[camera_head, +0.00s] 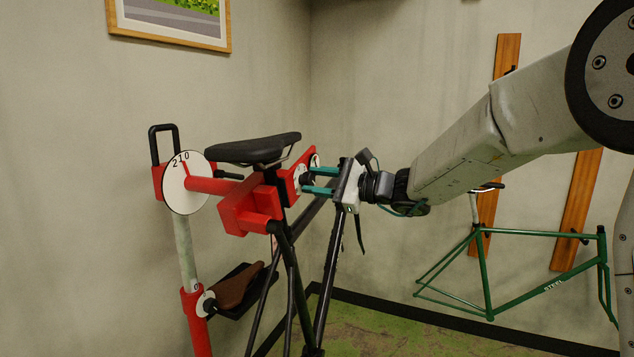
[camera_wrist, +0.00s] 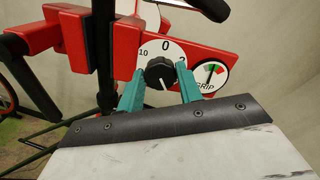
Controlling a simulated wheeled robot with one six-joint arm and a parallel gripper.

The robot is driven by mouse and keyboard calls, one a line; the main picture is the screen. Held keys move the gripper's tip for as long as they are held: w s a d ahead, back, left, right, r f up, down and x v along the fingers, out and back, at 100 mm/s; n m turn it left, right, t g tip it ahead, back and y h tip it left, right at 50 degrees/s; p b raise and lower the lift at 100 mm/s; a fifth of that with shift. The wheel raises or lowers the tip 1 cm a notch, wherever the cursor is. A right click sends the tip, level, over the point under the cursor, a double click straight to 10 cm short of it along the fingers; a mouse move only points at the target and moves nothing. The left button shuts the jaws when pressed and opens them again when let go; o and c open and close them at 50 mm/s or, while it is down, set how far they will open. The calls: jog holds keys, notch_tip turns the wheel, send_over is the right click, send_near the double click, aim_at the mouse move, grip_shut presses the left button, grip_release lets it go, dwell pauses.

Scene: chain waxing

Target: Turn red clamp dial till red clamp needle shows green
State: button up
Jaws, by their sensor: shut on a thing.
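The red clamp (camera_head: 256,207) holds the black bike frame below the saddle in the head view. In the wrist view the clamp's red plate (camera_wrist: 120,38) carries a black dial (camera_wrist: 158,73) on a white numbered disc, with a white pointer line on the knob. My gripper (camera_wrist: 160,80) has its teal fingers on either side of the dial and is shut on it; in the head view my gripper (camera_head: 309,180) reaches the clamp from the right.
A black saddle (camera_head: 254,149) sits just above the clamp. A white disc (camera_head: 185,182) with numbers is on the stand at left. A brown saddle (camera_head: 238,287) lies lower down. A green frame (camera_head: 488,268) hangs on the wall at right.

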jog(key=shift+m, duration=0.7)
jog(key=o, duration=1)
jog(key=shift+d, duration=0.1)
jog(key=v, duration=0.7)
jog(key=shift+s+d, duration=0.15)
jog(key=shift+d, duration=0.15)
